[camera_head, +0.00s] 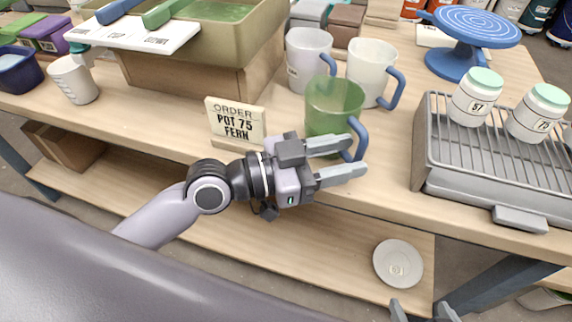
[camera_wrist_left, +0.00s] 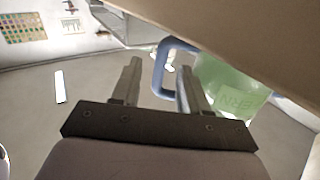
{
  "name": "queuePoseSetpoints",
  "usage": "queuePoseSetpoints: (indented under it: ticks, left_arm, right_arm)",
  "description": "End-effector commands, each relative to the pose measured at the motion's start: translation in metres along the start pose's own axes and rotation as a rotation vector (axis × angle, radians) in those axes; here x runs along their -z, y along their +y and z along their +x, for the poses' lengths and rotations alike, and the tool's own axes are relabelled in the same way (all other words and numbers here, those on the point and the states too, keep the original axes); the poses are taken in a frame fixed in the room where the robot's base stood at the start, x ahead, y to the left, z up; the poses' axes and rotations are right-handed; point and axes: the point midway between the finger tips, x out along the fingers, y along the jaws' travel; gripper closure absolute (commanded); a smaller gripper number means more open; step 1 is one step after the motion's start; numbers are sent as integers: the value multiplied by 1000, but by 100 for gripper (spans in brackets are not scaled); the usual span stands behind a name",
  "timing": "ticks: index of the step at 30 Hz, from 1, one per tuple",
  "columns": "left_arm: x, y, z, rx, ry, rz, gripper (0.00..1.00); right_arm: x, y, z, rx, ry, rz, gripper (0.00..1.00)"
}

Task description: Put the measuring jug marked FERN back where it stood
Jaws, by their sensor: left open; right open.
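The green see-through measuring jug with a blue handle (camera_head: 333,101) stands upright near the table's front edge. In the left wrist view the jug (camera_wrist_left: 222,82) shows at the right with an inverted label that appears to read FERN. My left gripper (camera_head: 355,158) is open at the table edge, in front of the jug. Its fingers point right, near the lower end of the handle. In the left wrist view the blue handle (camera_wrist_left: 160,72) shows between and beyond the open fingers; I cannot tell whether they touch it. My right gripper (camera_head: 421,310) is open and empty at the bottom edge.
A sign (camera_head: 235,121) reading ORDER POT 75 FERN stands left of the jug. Two pale jugs (camera_head: 305,68) (camera_head: 368,75) stand close behind. A grey rack (camera_head: 490,190) with lidded pots is at right. A plate (camera_head: 398,264) lies on the lower shelf.

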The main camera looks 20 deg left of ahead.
Motion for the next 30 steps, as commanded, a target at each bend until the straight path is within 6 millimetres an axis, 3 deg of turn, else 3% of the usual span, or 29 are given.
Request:
queuePoseSetpoints:
  ticks: [15,22,30]
  left_arm:
    - [-3,0,-69,-1,-4,3,56]
    - [-2,0,-85,-1,-1,1,56]
    - [0,0,-90,-1,1,1,56]
  right_arm:
    - [-16,1,10,0,-4,-1,4]
    - [-21,1,13,0,-6,-2,4]
    - [-22,2,14,0,-6,-3,4]
